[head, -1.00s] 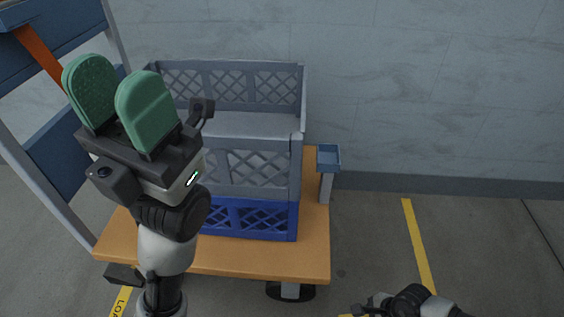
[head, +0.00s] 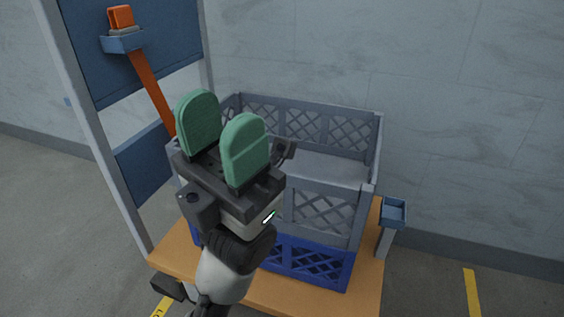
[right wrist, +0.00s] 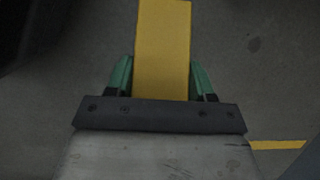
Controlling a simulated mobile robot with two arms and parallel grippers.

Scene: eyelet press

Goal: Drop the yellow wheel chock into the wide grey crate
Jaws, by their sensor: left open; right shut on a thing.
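The wide grey crate (head: 318,207) has lattice walls and an open top, and sits on a blue crate on a wooden-topped table. Its inside floor (head: 330,170) looks empty where I can see it. My left gripper (head: 223,142), with green pads, is open and empty. It is raised in front of the crate's left part in the head view and hides some of it. In the right wrist view my right gripper (right wrist: 161,80) is shut on the yellow wheel chock (right wrist: 162,48), with a green finger on each side. The right gripper is out of the head view.
The blue crate (head: 310,262) stands on the wooden tabletop (head: 368,290). A small blue tray on a post (head: 393,212) stands right of the crates. A blue-panelled frame (head: 150,180) with an orange-handled tool (head: 150,90) rises at left. Open floor lies at right.

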